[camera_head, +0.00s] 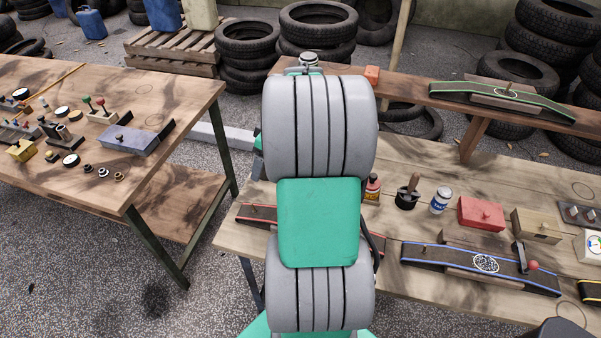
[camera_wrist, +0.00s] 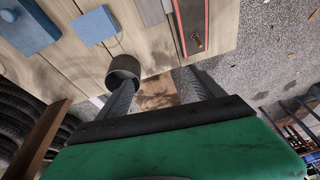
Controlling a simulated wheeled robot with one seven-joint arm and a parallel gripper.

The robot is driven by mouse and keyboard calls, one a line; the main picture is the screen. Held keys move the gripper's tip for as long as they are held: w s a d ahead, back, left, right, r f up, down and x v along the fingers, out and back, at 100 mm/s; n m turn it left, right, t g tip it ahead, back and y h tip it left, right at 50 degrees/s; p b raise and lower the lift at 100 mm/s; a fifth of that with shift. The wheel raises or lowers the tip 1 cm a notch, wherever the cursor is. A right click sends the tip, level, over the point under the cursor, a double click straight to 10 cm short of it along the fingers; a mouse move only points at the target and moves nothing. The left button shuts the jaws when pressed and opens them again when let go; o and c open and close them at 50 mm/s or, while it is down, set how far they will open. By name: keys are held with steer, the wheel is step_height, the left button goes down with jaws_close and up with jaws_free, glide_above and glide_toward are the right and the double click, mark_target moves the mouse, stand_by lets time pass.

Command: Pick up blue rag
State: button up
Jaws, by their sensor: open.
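A flat, light-blue piece (camera_wrist: 95,25), which looks like the blue rag, lies on the wooden tabletop at the upper left of the wrist view. I cannot make out its folds. My gripper (camera_wrist: 162,82) is open, with nothing between its two fingers, and is apart from the blue piece, which lies beyond the left finger. A dark round cup (camera_wrist: 123,70) stands close to the left finger; I cannot tell whether they touch. In the head view I see no blue rag; my arm covers the middle of the picture and hides my gripper.
The right workbench (camera_head: 390,290) holds a red box (camera_head: 481,213), a blue-edged board (camera_head: 480,268), a white-and-blue can (camera_head: 440,200) and a dark pot (camera_head: 408,193). A raised shelf (camera_head: 450,105) runs behind. Another table (camera_head: 180,95) stands left across a gap. Tyre stacks (camera_head: 248,55) stand behind.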

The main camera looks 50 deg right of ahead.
steer(key=o, duration=0.3)
steer(key=shift+n+t, duration=0.5)
steer(key=shift+n, duration=0.2)
steer(key=s+d+f, duration=0.1)
steer(key=d, duration=0.3)
steer(key=s+d+f, duration=0.2)
steer(key=d, duration=0.2)
steer(key=s+d+f, duration=0.2)
steer(key=d, duration=0.3)
steer(key=shift+p, duration=0.3)
steer(key=p+x, duration=0.1)
steer(key=x, duration=0.7)
steer(key=shift+s+p, duration=0.1)
steer(key=shift+p, duration=0.3)
steer(key=c, duration=1.4)
step_height(320, 180, up, 10)
steer(key=shift+s+r+b, duration=0.1)
steer(key=shift+b, duration=0.7)
